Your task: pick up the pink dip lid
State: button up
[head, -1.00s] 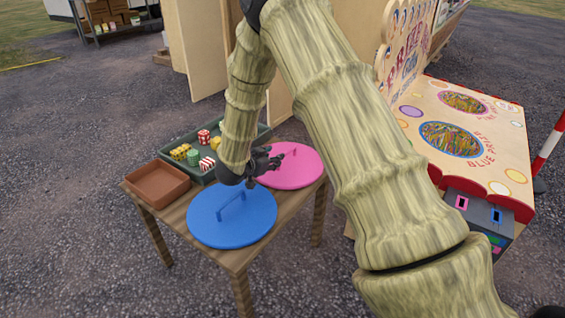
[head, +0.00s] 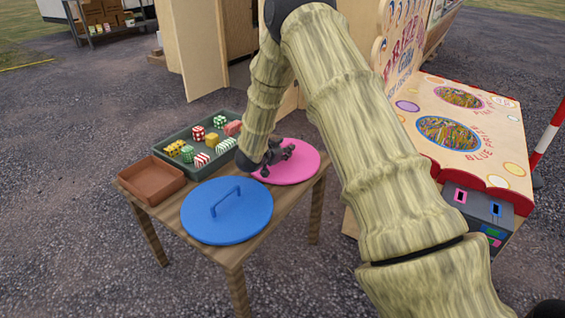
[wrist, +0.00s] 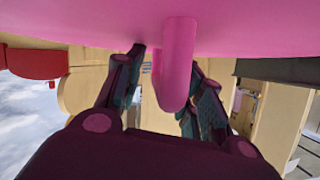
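The pink dip lid (head: 300,164) lies flat at the right end of the wooden table. My gripper (head: 279,157) is low over its left part and hides its handle in the head view. In the wrist view, the pink lid (wrist: 80,20) spans the top and its upright handle (wrist: 175,70) sticks out toward the camera. My gripper's (wrist: 165,90) two dark fingers are apart, one on each side of the handle. A gap shows on the left; whether the right finger touches is unclear.
A blue lid (head: 226,222) with a blue handle lies in front on the table (head: 235,262). The prize game counter (head: 415,100) is at the right.

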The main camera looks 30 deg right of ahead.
grip_shut()
jog(key=shift+r, duration=0.1)
jog(key=shift+r, duration=0.1)
